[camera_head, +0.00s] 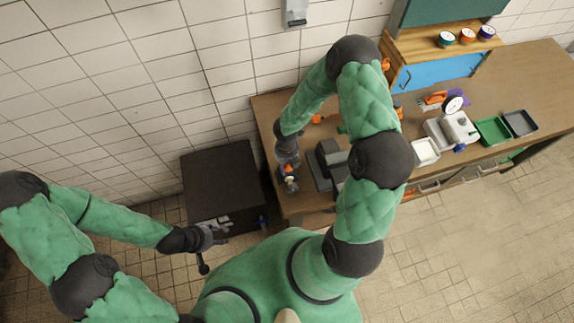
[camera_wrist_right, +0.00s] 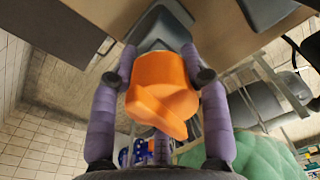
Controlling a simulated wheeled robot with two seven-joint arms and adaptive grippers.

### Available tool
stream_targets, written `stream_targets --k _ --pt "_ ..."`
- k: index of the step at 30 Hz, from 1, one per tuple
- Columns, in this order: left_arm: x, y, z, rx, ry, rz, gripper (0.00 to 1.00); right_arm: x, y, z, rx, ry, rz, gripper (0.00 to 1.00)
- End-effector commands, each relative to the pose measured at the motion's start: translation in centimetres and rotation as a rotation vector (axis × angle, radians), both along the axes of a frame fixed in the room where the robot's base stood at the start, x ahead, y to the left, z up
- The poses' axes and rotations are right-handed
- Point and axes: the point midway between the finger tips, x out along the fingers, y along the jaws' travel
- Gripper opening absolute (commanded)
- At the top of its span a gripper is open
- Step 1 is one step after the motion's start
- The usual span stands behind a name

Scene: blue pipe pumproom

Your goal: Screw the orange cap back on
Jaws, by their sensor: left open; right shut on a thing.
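The orange cap (camera_wrist_right: 158,88) fills the middle of the right wrist view, between the two purple fingers of my right gripper (camera_wrist_right: 158,52). The gripper is shut on it. A grey angular part (camera_wrist_right: 160,25) shows just beyond the cap; I cannot tell whether they touch. In the head view my right gripper (camera_head: 288,178) is at the left end of the wooden bench, with a bit of orange at it. My left gripper (camera_head: 213,250) is open and empty in front of the dark cabinet, well away from the cap.
The wooden bench (camera_head: 545,75) runs to the right, with a dark grey device (camera_head: 326,160) beside my right gripper. A white tray (camera_head: 425,152), a scale-like device (camera_head: 452,128) and a green tray (camera_head: 492,130) stand further right. A dark cabinet (camera_head: 220,175) stands left of the bench.

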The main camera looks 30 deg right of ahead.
Motion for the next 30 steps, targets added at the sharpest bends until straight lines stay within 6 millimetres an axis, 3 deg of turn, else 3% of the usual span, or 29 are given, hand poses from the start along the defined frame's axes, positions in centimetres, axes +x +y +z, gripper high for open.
stream_targets --k 6,13,14,16,30 --pt "0.02 0.00 -1.06 0.000 -0.001 0.000 0.51 -0.06 0.04 -0.16 0.001 0.000 -0.171 0.02" --pt "0.02 0.01 -0.98 0.000 -0.001 0.000 0.51 -0.10 0.07 -0.03 0.002 0.002 -0.193 0.02" --pt "0.02 0.01 -0.98 0.000 -0.001 0.000 0.51 -0.10 0.07 -0.02 0.002 0.002 -0.193 0.52" --pt "0.03 0.01 -0.98 0.000 -0.001 0.000 0.51 -0.09 0.07 -0.02 0.002 0.002 -0.192 0.72" --pt "0.03 0.01 -0.34 0.000 -0.001 0.000 0.51 -0.05 0.04 0.68 0.001 0.001 -0.191 0.74"
